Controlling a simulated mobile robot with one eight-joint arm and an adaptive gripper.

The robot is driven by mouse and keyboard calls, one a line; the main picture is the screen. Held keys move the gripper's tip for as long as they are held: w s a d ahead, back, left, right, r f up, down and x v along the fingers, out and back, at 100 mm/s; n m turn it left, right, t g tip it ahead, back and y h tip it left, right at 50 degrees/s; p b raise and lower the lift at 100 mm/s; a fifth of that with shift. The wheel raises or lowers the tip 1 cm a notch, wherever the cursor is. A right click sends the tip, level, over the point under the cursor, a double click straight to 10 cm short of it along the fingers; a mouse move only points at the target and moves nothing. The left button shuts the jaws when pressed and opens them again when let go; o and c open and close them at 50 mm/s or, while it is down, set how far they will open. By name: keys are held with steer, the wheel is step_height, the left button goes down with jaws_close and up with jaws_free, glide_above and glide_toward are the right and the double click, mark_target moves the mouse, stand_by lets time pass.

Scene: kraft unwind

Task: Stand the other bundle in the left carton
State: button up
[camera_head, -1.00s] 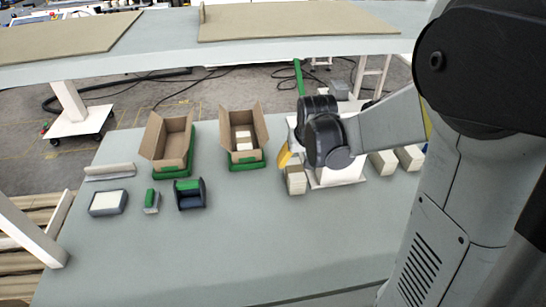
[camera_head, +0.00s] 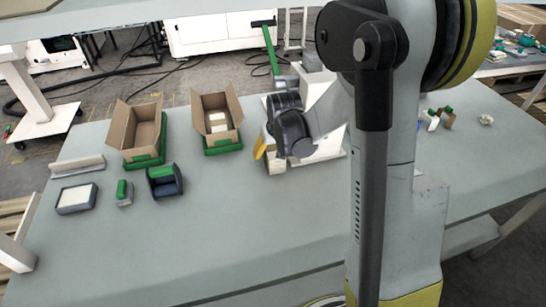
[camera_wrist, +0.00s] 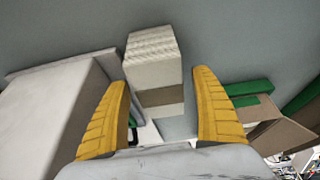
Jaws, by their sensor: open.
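The left carton (camera_head: 121,124) is an open brown box, tilted in a green holder, and looks empty in the head view. A pale bundle (camera_head: 276,168) stands on the table beside the white machine. My gripper (camera_wrist: 161,80) is open, with a gap visible on each side of the bundle. In the head view one yellow finger of my gripper (camera_head: 261,147) shows just above the bundle; the rest is hidden by the wrist.
The right carton (camera_head: 222,139), also in a green holder, has a white bundle (camera_head: 217,121) inside. A white machine (camera_head: 325,100) stands close behind my gripper. A tape dispenser (camera_head: 165,182), a green-handled tool (camera_head: 123,193) and a grey tray (camera_head: 66,203) lie at left. The front table is clear.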

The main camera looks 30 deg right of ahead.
steer(key=shift+f+b, duration=0.25)
steer(key=shift+b, duration=0.05)
stand_by(0.5)
steer(key=c, duration=1.5)
steer(key=shift+o, duration=0.2)
steer(key=shift+r, duration=0.1)
